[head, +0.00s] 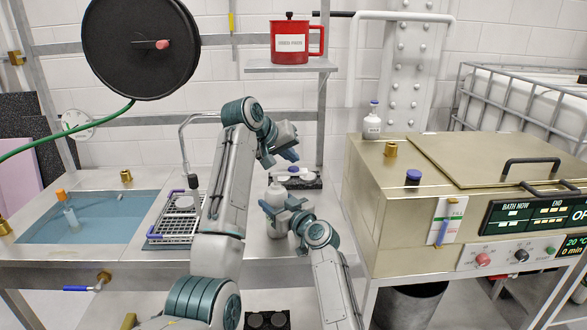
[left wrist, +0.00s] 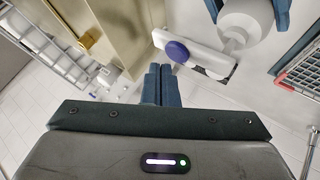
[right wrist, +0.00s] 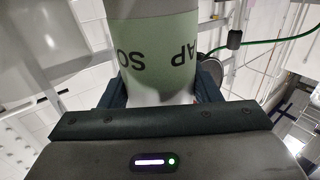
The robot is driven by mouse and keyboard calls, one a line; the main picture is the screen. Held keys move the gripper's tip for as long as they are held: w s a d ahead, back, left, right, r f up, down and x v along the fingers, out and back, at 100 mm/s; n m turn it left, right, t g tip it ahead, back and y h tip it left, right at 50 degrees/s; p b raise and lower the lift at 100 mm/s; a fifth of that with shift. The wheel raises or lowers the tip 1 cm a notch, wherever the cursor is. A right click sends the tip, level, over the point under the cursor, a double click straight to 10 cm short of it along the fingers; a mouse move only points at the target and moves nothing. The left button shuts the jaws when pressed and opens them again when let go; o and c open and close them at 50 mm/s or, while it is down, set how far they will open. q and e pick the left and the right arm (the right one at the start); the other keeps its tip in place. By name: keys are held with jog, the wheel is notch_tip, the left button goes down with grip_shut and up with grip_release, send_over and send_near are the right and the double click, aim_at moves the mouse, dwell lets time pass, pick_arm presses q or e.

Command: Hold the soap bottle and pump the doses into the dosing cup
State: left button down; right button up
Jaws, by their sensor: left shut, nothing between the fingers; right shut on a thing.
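The soap bottle (head: 277,226) is white and looks upright at the counter's right part, its white top showing above my right gripper (head: 285,208). My right gripper is shut around its body. In the right wrist view its pale green label (right wrist: 158,48) reads SOAP upside down. The white bottle top (left wrist: 243,18) shows in the left wrist view. My left gripper (head: 290,154) is shut and empty, above and slightly right of the bottle, not touching it. Behind the bottle, a small pale tray (left wrist: 197,56) carries a round blue piece (left wrist: 177,51); I cannot tell whether this is the dosing cup.
A water basin (head: 85,222) and a wire rack (head: 178,222) lie to the left. A metal bath (head: 365,205) with a closed lid stands at the right. A red mug (head: 290,42) sits on the shelf above. A black reel (head: 125,65) hangs upper left.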

aim_at(291, 169)
pick_arm(q)
jog(key=shift+r, duration=0.1)
jog(key=shift+r, duration=2.45)
dwell(0.6)
notch_tip(291, 169, up, 4)
jog(key=shift+f, duration=0.1)
jog(key=shift+f, duration=4.4)
jog(key=shift+f, duration=0.1)
jog(key=shift+f, duration=0.3)
